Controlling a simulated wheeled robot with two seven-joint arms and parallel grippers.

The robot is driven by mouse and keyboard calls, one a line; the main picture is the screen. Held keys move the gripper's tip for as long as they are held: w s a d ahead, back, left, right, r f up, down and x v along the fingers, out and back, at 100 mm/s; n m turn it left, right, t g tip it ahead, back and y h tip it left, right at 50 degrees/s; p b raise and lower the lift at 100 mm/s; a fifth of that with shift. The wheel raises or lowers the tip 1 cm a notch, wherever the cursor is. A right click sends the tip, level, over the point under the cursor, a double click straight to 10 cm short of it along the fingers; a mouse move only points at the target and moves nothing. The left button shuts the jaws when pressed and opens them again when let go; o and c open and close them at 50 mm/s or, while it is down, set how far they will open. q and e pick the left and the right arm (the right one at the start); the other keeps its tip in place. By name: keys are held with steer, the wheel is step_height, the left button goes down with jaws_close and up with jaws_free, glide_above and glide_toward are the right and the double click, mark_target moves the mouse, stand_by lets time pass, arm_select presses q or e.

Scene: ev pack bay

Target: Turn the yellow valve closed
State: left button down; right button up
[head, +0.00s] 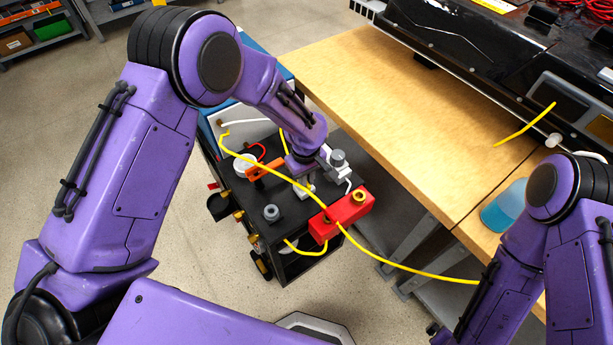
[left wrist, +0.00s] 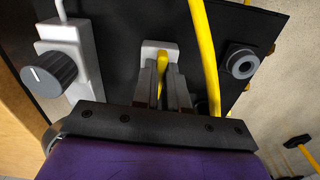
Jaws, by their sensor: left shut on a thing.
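The yellow valve (left wrist: 161,62) shows in the left wrist view as a narrow yellow handle on a pale grey mount (left wrist: 150,48) fixed to a black panel. My left gripper (left wrist: 162,88) has its fingers closed on both sides of the handle. In the head view my left gripper (head: 304,186) reaches down onto the black top of a cart (head: 237,195). The valve's handle is hidden there by the gripper and a yellow hose. My right arm comes in at the right of the head view; its gripper is out of the picture.
A yellow hose (left wrist: 205,50) passes right beside the gripper. A dark grey knob (left wrist: 50,74) stands to the left and a grey ring fitting (left wrist: 241,63) to the right. A red block (head: 347,210) sits at the cart's front edge. A wooden table (head: 400,110) stands beside the cart.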

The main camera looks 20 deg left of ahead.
arm_select(q)
steer(key=m+p, duration=0.1)
steer(key=m, duration=0.1)
steer(key=m+p, duration=0.1)
steer(key=shift+a+r+m, duration=0.1)
steer(key=shift+a+m, duration=0.1)
steer(key=shift+m, duration=0.2)
steer(key=m+p, duration=0.1)
steer(key=m, duration=0.4)
steer(key=shift+s+a+m+p, duration=0.1)
steer(key=shift+a+m+p, duration=0.1)
steer(key=shift+m+p, duration=0.15)
steer(key=m, duration=0.3)
steer(key=shift+a+m, duration=0.15)
steer(key=shift+m, duration=0.1)
steer(key=shift+a+m+p, duration=0.15)
steer(key=shift+m+p, duration=0.25)
steer(key=shift+m, duration=1.7)
steer(key=c, duration=1.2)
jaws_free()
steer(key=shift+o, duration=0.2)
step_height(320, 180, up, 10)
steer(key=b, duration=0.1)
steer(key=shift+r, duration=0.15)
